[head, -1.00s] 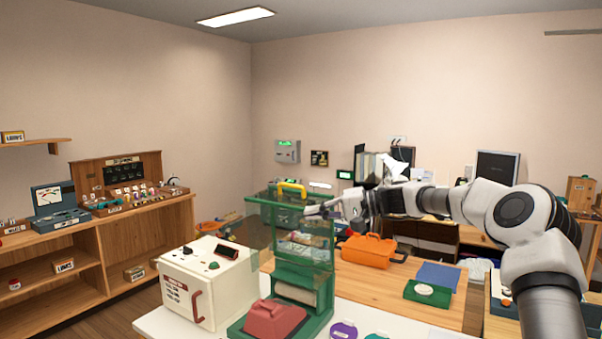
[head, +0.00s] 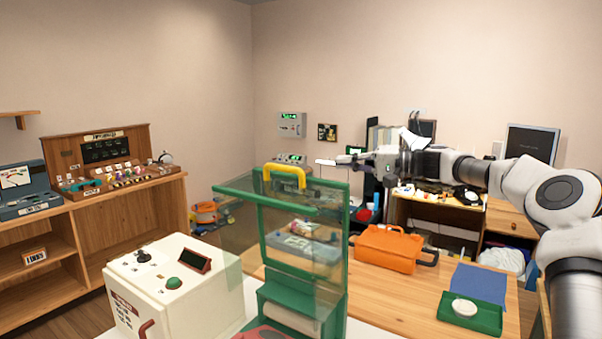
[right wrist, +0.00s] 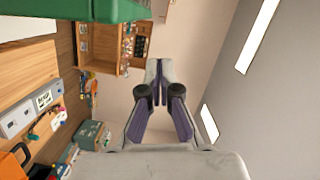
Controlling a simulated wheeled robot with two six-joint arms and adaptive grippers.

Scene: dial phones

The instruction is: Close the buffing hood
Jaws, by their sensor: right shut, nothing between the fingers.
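The buffing hood (head: 347,240) has a green frame with clear panels and stands at the front centre in the head view. A clear flap with a green edge bar (head: 262,200) juts out to the left from its top, so the hood looks open. A yellow handle (head: 285,177) is at the top. My right gripper (head: 340,161) is shut and empty, just above and behind the hood's top right corner in the picture; I cannot tell whether it touches. It also shows shut in the right wrist view (right wrist: 159,85). My left gripper is not in view.
A white control box (head: 175,295) with a joystick and green button stands left of the hood. An orange toolbox (head: 388,249) and a green tray (head: 470,318) lie on the wooden bench to the right. A green bar (right wrist: 75,12) crosses the top of the right wrist view.

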